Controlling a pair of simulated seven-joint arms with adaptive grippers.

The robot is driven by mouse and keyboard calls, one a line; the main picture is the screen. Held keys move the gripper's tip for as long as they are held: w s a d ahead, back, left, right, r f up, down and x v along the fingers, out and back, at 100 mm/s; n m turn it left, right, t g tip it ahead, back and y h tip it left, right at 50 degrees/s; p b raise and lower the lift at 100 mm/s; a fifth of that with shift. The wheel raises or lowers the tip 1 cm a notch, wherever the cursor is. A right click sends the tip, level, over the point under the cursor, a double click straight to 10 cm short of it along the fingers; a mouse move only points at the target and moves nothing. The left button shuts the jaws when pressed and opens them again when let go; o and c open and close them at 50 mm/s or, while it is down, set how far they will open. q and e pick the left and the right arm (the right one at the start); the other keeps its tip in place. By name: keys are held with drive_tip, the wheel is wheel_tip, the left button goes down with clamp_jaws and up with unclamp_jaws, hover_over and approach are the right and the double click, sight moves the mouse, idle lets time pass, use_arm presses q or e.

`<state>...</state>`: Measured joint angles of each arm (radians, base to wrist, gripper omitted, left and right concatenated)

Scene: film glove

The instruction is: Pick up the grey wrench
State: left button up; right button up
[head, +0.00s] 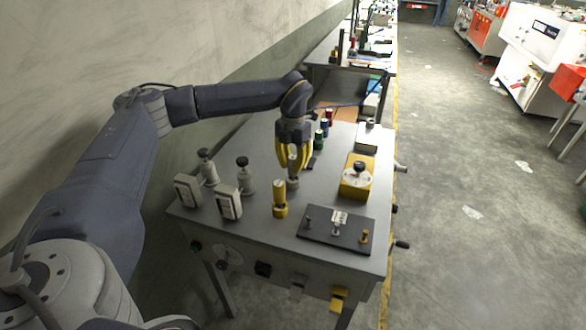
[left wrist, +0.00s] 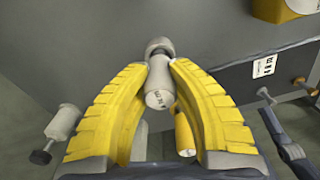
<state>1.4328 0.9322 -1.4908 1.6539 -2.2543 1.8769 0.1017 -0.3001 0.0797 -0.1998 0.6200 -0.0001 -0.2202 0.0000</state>
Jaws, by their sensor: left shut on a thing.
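The grey wrench (head: 293,184) is a short, stubby grey cylinder, upright at the middle of the grey table. In the left wrist view the wrench (left wrist: 159,88) has a rounded head and small dark lettering on its end. My left gripper (head: 293,172) comes down over it from above, its yellow fingers closed on both sides of it. The fingertips (left wrist: 160,66) grip it in the left wrist view. I cannot tell whether its base touches the tabletop. My right gripper is in neither view.
A similar yellow cylinder (head: 280,200) stands close in front. Two grey knobbed pieces (head: 246,178) and white meters (head: 228,203) are to the left. A dark plate (head: 316,234) with fittings and a yellow box (head: 356,180) are to the right. Green, blue and red cylinders (head: 323,128) stand behind.

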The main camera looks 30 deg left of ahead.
use_arm(q)
clamp_jaws()
drive_tip(key=shift+r, duration=0.1)
wheel_tip(320, 180, up, 20)
idle(0.6)
drive_tip(key=shift+o, duration=0.9)
unclamp_jaws()
clamp_jaws()
